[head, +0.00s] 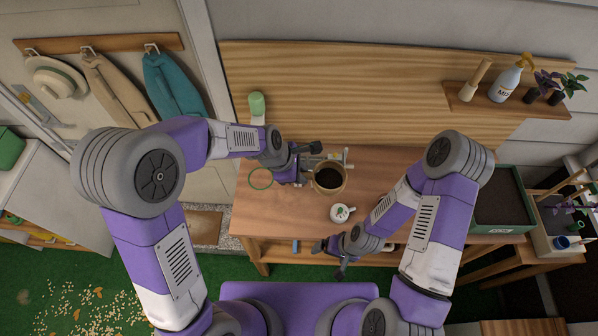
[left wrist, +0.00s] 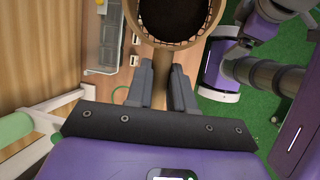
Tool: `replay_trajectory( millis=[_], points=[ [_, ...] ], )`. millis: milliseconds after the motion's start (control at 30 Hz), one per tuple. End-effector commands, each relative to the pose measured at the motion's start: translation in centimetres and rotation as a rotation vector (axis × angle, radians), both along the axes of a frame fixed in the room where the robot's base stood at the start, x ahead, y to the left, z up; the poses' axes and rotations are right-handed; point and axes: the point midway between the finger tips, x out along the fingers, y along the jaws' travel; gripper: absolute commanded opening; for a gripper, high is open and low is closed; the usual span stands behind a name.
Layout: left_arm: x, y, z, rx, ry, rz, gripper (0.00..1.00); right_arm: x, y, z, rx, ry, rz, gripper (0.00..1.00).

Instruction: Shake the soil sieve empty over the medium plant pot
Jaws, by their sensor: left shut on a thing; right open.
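The soil sieve (head: 343,188) is a round tan-rimmed frame with dark soil inside, above the table's middle. It also shows at the top of the left wrist view (left wrist: 212,28), where mesh shows along its inner wall. My right gripper (head: 330,259) is open and empty, low near the table's front edge. I cannot make out the medium plant pot; the sieve and my gripper hide part of the table.
A green ring (head: 261,179) lies on the table at left. A white container with a green mark (head: 341,213) stands in front of the sieve. A planter of dark soil (head: 503,190) is at right. A shelf (head: 470,103) holds a spray bottle (head: 505,84) and plants.

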Motion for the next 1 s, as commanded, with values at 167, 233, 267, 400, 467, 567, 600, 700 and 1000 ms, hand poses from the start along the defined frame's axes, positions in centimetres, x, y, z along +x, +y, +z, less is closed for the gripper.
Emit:
replay_trajectory(
  millis=[167,233,267,400,467,567,600,700,1000],
  points=[
    [0.0,-0.5,0.0,0.000,-0.001,0.000,0.00,0.0,0.0,0.0,0.000,0.000,0.000,0.96],
    [0.0,-0.7,0.0,0.000,0.000,0.000,0.00,0.0,0.0,0.0,0.000,0.000,0.000,0.96],
    [0.0,-0.7,-0.1,0.000,0.000,0.000,0.00,0.0,0.0,0.0,0.000,0.000,0.000,0.96],
    [0.0,-1.1,-0.1,0.000,0.000,0.000,0.00,0.0,0.0,0.0,0.000,0.000,0.000,0.96],
    [0.0,-1.3,-0.1,0.000,0.000,0.000,0.00,0.0,0.0,0.0,0.000,0.000,0.000,0.96],
    [0.0,-1.5,-0.1,0.000,0.000,0.000,0.00,0.0,0.0,0.0,0.000,0.000,0.000,0.96],
    [0.0,-1.6,-0.1,0.000,0.000,0.000,0.00,0.0,0.0,0.0,0.000,0.000,0.000,0.96],
    [0.0,-1.8,-0.1,0.000,0.000,0.000,0.00,0.0,0.0,0.0,0.000,0.000,0.000,0.96],
    [0.0,-2.6,-0.2,0.000,0.000,0.000,0.00,0.0,0.0,0.0,0.000,0.000,0.000,0.96]
  ],
)
